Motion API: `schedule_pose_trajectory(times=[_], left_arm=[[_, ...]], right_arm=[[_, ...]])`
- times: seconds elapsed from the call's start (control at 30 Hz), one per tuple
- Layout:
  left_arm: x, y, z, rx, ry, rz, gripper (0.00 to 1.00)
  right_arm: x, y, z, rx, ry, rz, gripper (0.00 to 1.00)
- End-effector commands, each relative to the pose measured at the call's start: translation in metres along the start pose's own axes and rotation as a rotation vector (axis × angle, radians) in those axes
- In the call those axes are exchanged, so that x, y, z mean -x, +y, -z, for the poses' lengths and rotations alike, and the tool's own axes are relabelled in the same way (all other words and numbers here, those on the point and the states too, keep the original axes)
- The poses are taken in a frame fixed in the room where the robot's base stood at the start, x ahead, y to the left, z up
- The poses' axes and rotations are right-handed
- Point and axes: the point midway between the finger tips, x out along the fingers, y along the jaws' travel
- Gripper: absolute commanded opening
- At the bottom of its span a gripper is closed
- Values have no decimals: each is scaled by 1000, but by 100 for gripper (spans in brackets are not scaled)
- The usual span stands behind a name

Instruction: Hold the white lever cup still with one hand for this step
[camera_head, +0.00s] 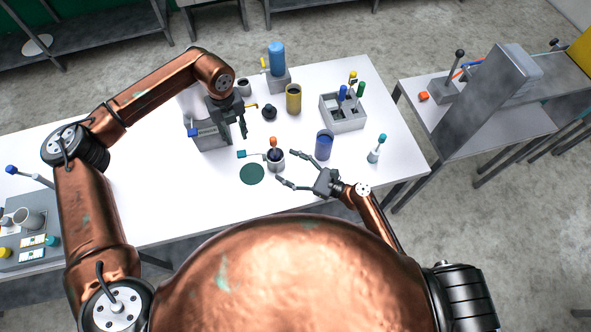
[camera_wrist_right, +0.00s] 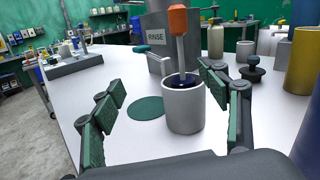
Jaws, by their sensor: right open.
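The white lever cup (camera_head: 276,165) stands upright near the table's front edge, with dark contents and an orange-topped stick (camera_head: 273,143) in it. In the right wrist view the cup (camera_wrist_right: 185,108) stands between the spread fingers of my right gripper (camera_wrist_right: 160,78), with gaps on both sides. In the head view my right gripper (camera_head: 281,167) is open and reaches in from the right. My left gripper (camera_head: 237,131) hangs by the grey rinse box (camera_head: 208,137), apart from the cup; its fingers' opening is unclear.
A dark green disc (camera_head: 252,174) lies left of the cup. A blue cup (camera_head: 324,145), a yellow cylinder (camera_head: 293,99) and a dark knobbed piece (camera_head: 269,112) stand nearby. A grey rack (camera_head: 344,122) holds coloured tools. The table's front right is mostly clear.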

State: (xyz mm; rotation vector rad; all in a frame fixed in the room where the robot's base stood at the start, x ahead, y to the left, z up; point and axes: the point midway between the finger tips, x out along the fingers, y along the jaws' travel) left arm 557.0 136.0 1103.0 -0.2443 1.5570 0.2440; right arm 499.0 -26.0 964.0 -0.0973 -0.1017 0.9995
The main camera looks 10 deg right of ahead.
Motion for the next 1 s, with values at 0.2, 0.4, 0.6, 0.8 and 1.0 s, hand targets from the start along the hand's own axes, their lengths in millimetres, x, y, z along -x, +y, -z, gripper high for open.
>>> schedule_pose_trajectory(times=[0.2,0.4,0.6,0.8,1.0], left_arm=[[0,0,0,0,0,0,29],[0,0,0,0,0,0,29],[0,0,0,0,0,0,29],[0,0,0,0,0,0,29],[0,0,0,0,0,0,29]], right_arm=[[16,-8,49,-122,40,119,69],[5,-14,56,-128,47,137,69],[-26,-19,58,-127,48,136,69],[-49,-22,59,-125,49,136,69],[-58,-23,60,-125,49,136,69]])
